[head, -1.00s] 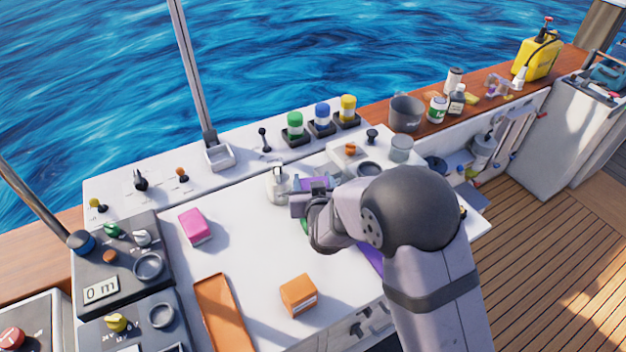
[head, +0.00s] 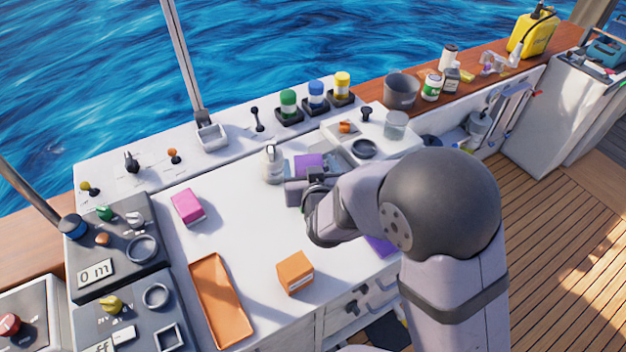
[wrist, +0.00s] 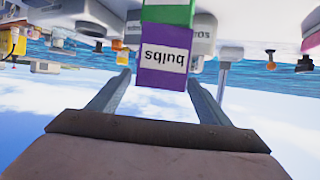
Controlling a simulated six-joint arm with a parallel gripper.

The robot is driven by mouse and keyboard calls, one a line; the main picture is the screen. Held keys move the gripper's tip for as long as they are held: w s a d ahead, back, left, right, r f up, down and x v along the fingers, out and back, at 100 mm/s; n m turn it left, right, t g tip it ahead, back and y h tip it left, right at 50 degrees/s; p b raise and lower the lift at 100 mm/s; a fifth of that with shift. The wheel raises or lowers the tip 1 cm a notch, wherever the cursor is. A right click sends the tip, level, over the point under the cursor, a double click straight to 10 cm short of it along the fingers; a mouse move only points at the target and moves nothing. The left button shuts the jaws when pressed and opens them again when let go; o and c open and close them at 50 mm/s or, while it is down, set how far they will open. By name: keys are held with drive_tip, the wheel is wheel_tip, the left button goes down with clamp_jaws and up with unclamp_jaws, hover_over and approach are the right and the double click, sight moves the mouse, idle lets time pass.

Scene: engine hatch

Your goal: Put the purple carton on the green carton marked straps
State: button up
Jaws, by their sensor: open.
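No label on the green carton is readable. In the head view the purple carton's top (head: 309,163) shows just beyond my gripper (head: 300,190), which hides most of the green carton. My gripper is open, its fingers apart on either side of the carton's near end in the wrist view (wrist: 157,82).
A pink carton (head: 188,207), an orange carton (head: 295,273) and an orange tray (head: 222,300) are on the white top. A pale bottle-like object (head: 272,165) stands close left of the purple carton. A purple surface (head: 381,246) shows partly behind my arm.

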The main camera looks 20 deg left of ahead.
drive_tip(key=b+v, duration=0.1)
drive_tip(key=v, duration=0.6)
drive_tip(key=d+f+m+g+h, duration=0.1)
drive_tip(key=d+f+g+h, duration=0.1)
drive_tip(key=d+f+g, duration=0.4)
drive_tip(key=s+d+f+m+g+h, duration=0.1)
drive_tip(key=s+d+g, duration=0.2)
drive_tip(key=s+d, duration=0.5)
drive_tip(key=s+d+f+m+g+h, duration=0.2)
drive_tip(key=s+d, duration=0.7)
drive_tip(key=d, duration=0.5)
drive_tip(key=shift+s+f+m+g, duration=0.2)
drive_tip(key=shift+m+g, duration=0.1)
drive_tip(key=shift+g, duration=0.5)
